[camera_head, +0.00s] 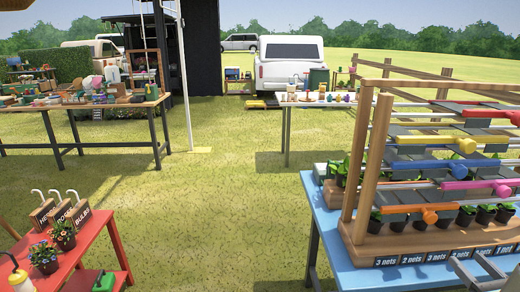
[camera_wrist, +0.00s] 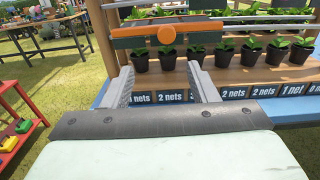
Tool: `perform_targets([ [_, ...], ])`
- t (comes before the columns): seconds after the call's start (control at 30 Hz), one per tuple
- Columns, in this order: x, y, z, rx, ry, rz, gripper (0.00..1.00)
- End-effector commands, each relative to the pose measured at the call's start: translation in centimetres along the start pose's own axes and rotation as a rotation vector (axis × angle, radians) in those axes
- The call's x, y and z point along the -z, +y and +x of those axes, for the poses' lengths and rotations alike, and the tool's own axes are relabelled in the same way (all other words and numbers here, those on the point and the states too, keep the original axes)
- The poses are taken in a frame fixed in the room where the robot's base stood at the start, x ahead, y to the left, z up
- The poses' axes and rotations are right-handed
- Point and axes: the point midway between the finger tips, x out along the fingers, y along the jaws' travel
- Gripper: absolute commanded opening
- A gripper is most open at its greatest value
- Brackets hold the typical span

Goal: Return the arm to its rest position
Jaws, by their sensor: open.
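My gripper (camera_wrist: 161,88) fills the lower part of the wrist view, its two grey fingers apart with nothing between them. It points at the front of the wooden plant rack (camera_wrist: 215,76), near the net labels. An orange slider knob (camera_wrist: 166,34) on the lowest bar is just beyond the fingers, apart from them. In the head view, a part of my gripper (camera_head: 482,268) shows at the bottom right edge, in front of the rack's labels.
The rack (camera_head: 352,170) stands on a blue table (camera_head: 330,232) at the right, with coloured sliders and potted seedlings. A red table (camera_head: 88,240) with flowers is at lower left. A cluttered table (camera_head: 75,106) and white table (camera_head: 318,102) stand farther back. Grass between is clear.

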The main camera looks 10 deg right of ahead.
Motion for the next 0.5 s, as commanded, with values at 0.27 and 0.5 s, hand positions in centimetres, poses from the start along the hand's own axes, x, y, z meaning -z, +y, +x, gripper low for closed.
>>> perform_targets([
  [0.27,-1.0,14.1,5.5,-0.466,0.159,-0.221,0.53],
  [0.5,-0.4,32.0,2.7,-1.191,0.283,-0.746,0.53],
])
